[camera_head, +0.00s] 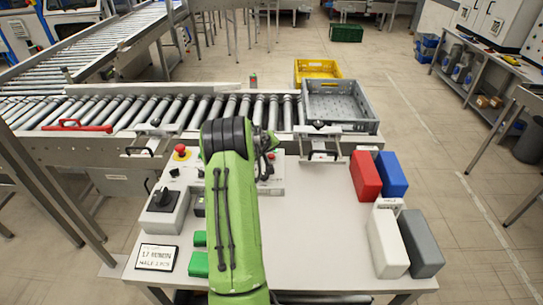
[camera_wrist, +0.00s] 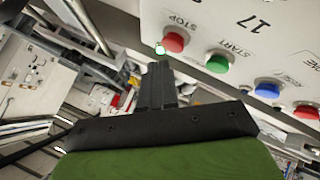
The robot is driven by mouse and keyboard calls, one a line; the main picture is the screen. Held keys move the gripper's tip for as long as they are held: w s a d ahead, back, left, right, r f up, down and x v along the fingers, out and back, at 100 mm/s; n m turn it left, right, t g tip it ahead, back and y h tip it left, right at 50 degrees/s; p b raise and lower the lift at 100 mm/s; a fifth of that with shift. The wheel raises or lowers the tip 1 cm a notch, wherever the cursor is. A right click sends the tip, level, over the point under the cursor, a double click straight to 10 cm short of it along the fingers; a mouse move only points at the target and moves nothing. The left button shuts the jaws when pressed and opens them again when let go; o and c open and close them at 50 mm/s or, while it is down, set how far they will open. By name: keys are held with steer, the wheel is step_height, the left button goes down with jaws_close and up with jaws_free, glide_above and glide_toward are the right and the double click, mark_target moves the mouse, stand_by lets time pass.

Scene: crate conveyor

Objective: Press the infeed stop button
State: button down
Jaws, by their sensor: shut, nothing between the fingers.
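The red STOP button (camera_wrist: 173,42) sits on a pale control box (camera_wrist: 235,25) in the wrist view, beside its printed label. My gripper (camera_wrist: 160,66) is shut and empty, its narrow dark fingertips pointing up just below and left of the button. I see a gap between them in the picture but cannot judge the depth. In the head view my green arm hides most of the gripper and much of the control box (camera_head: 272,185).
A green START button (camera_wrist: 217,63), blue RESET button (camera_wrist: 267,90) and another red button (camera_wrist: 306,111) line the same box. A red mushroom button (camera_head: 181,151) and rotary switch box (camera_head: 165,208) stand left. Coloured blocks (camera_head: 366,176) stand right. A roller conveyor (camera_head: 190,108) runs behind.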

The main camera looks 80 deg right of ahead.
mark_target(270, 157)
steer(key=shift+f, duration=0.15)
stand_by(0.8)
steer(key=shift+f+b, duration=0.3)
steer(key=shift+b, duration=0.3)
steer(key=shift+f+b, duration=0.45)
stand_by(0.5)
steer(key=shift+r+p, duration=0.35)
steer(key=shift+r, duration=0.5)
steer(key=shift+r+p, duration=1.35)
steer(key=shift+r, duration=1.2)
